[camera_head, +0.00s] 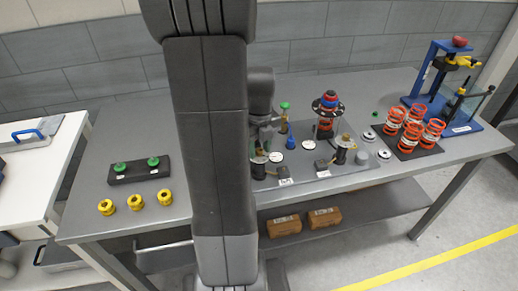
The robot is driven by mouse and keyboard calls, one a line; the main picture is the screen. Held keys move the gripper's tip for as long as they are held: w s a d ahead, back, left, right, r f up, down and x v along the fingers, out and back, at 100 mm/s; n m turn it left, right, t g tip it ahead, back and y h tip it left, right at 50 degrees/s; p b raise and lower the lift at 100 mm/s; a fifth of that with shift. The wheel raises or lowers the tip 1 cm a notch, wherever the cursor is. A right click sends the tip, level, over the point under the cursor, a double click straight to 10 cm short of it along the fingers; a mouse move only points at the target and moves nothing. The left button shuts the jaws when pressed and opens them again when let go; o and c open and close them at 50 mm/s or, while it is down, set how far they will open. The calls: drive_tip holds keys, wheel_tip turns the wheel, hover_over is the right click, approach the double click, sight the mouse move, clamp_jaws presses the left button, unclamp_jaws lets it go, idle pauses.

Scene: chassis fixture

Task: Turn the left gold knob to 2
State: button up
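A grey chassis plate (300,157) lies on the grey table, with two knob units on it. The left unit (258,168) is a dark cylinder close to the right of my arm; gold colour near its top is small and partly hidden. The right unit (342,150) is a similar dark cylinder with a gold top. A white round dial (276,157) lies beside the left unit, and its marks are too small to read. My gripper (262,140) points down just above the left unit. I cannot tell whether it touches the knob or how its fingers stand.
A spring with a blue and red top (326,112) stands behind the knobs, near a blue cone (290,138). Orange springs (410,132) and a blue press (445,105) stand right. A black block with green knobs (138,171) and yellow rings (135,202) lie left.

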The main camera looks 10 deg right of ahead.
clamp_jaws()
drive_tip(key=shift+n, duration=1.9)
drive_tip(key=n, duration=0.8)
drive_tip(key=shift+n, duration=2.1)
unclamp_jaws()
drive_tip(key=shift+p, duration=0.3)
